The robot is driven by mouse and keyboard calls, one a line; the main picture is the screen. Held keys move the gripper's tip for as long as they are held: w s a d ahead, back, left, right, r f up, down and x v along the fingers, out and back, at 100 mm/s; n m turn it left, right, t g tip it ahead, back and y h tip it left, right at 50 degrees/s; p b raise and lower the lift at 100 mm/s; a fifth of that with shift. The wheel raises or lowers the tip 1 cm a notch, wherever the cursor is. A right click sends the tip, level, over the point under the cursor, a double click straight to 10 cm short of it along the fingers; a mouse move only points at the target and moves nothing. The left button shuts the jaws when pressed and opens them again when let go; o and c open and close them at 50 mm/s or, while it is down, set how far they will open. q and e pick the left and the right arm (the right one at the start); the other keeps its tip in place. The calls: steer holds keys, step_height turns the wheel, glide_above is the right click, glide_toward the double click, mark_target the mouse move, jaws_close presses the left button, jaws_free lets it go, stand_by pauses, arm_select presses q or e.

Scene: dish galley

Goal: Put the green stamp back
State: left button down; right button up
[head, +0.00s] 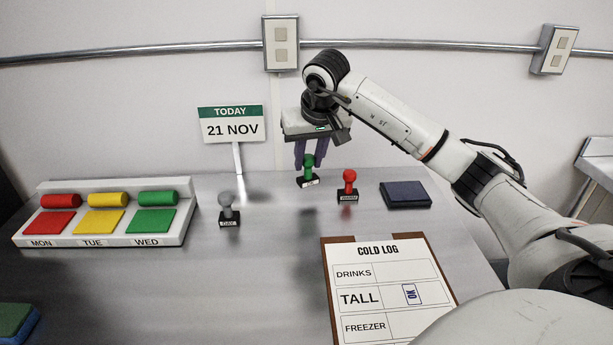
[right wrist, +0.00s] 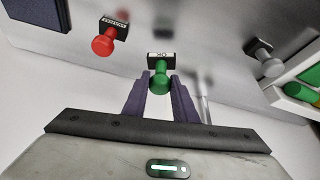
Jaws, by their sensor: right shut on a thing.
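The green stamp (head: 308,163) has a round green knob and a dark block base with a white label. It also shows in the right wrist view (right wrist: 160,79), between the purple fingers. My right gripper (head: 310,156) is shut on its knob from above, at the back of the steel table. The stamp is roughly upright; I cannot tell whether its base touches the table. The red stamp (head: 349,180) stands to its right, and it shows in the right wrist view (right wrist: 104,42) too. My left gripper is not in view.
A grey stamp (head: 228,203) stands to the left. A dark ink pad (head: 405,194) lies at the right. The cold log clipboard (head: 333,285) lies in front, with an OK mark in the TALL row. A date sign (head: 231,126) and a coloured day block (head: 103,239) are left.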

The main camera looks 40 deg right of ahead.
mark_target(309, 166)
steer(key=shift+w+f, duration=0.1)
steer(key=shift+f, duration=2.05)
steer(key=shift+f, duration=0.1)
steer(key=o, duration=0.8)
steer(key=shift+o, duration=0.2)
steer(key=shift+r, duration=0.35)
steer(key=v, duration=1.1)
steer(key=shift+s+r, duration=0.2)
steer(key=shift+s, duration=0.05)
steer(key=shift+a, duration=0.1)
